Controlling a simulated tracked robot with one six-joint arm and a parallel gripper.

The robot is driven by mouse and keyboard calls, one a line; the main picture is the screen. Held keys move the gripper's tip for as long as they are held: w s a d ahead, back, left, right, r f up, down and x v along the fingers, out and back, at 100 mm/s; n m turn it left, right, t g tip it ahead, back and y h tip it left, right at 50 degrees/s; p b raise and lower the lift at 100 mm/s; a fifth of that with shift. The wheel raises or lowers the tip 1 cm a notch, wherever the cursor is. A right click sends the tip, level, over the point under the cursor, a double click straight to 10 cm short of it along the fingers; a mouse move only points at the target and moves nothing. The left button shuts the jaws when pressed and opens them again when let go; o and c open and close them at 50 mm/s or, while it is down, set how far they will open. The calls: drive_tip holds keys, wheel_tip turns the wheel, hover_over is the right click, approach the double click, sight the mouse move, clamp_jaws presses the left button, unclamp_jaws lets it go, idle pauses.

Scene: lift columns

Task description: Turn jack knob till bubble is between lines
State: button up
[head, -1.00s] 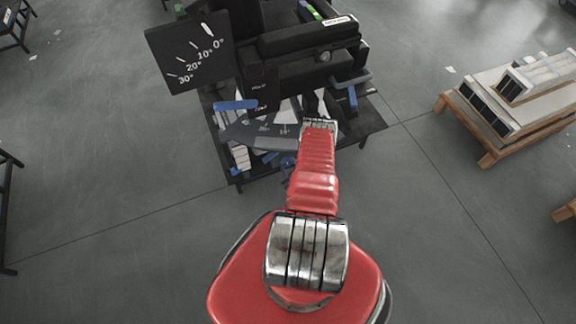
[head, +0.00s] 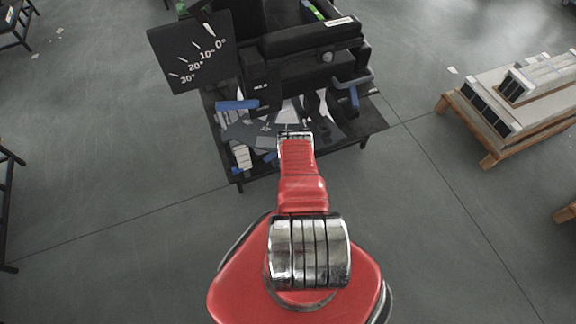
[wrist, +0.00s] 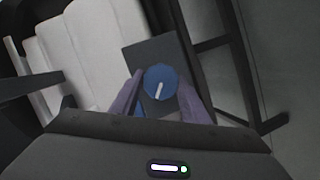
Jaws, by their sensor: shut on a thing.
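In the wrist view a round blue knob (wrist: 160,82) with a white mark sits in front of a dark grey block (wrist: 140,58). My gripper (wrist: 160,92) has one finger on each side of the knob and is shut on it. The white mark points down and slightly left in that view. In the head view my red arm reaches to the front of a black machine (head: 310,45); the fingers and the knob are hidden there. A small green strip (head: 312,8) shows on top of the machine; no bubble or lines can be made out on it.
A black dial plate (head: 192,53) marked 0° to 30° stands at the machine's left. A blue-handled lever (head: 353,97) and a blue bar (head: 237,105) are near the arm's end. A dark table (head: 372,122) bears the machine. A wooden pallet (head: 485,160) stands right.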

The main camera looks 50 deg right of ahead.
drive_tip(key=shift+w+a+f+n, duration=0.1)
drive_tip(key=shift+a+f+n, duration=0.15)
drive_tip(key=shift+a+n, duration=0.1)
drive_tip(key=o, duration=1.1)
drive_tip(key=shift+d+r, duration=0.1)
drive_tip(key=shift+d, duration=0.05)
drive_tip(key=shift+c, duration=0.2)
